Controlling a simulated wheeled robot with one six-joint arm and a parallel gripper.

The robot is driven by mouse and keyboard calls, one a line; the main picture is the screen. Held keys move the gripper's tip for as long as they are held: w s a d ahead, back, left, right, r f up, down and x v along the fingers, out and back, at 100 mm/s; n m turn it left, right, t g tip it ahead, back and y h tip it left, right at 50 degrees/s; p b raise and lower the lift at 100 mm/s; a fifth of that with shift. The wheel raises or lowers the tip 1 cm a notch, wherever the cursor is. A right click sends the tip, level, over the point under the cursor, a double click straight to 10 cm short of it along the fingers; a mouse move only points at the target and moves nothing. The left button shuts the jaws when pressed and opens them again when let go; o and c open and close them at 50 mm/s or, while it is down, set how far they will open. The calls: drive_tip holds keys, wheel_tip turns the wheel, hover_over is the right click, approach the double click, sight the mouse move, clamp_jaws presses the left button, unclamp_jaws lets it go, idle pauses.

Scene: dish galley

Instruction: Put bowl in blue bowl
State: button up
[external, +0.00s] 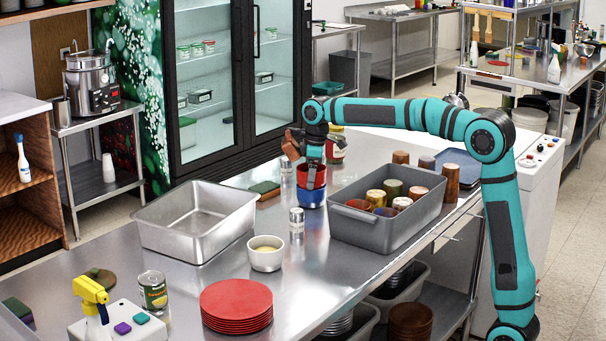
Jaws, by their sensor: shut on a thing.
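A red bowl (311,178) is held by my gripper (315,164), which points down and is shut on it. The blue bowl (312,198) stands upright on the steel table directly below. The bottom of the red bowl meets the blue bowl's rim in the picture and covers its opening. I cannot tell whether the red bowl rests inside it or hangs just above. My arm reaches in from the right.
A grey bin (372,233) of several cups stands close at right. A steel pan (180,237) is at left. A small can (296,220), a white bowl (266,262) and a stack of red plates (236,303) are nearer. A green-and-brown sponge (264,188) lies at left.

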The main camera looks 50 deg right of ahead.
drive_tip(key=shift+f, duration=0.2)
drive_tip(key=o, duration=1.1)
drive_tip(key=shift+r, duration=0.1)
drive_tip(key=r, duration=0.8)
drive_tip(key=s+d+r, duration=0.1)
drive_tip(key=r, duration=0.3)
drive_tip(key=shift+r, duration=0.1)
drive_tip(key=shift+s, duration=0.1)
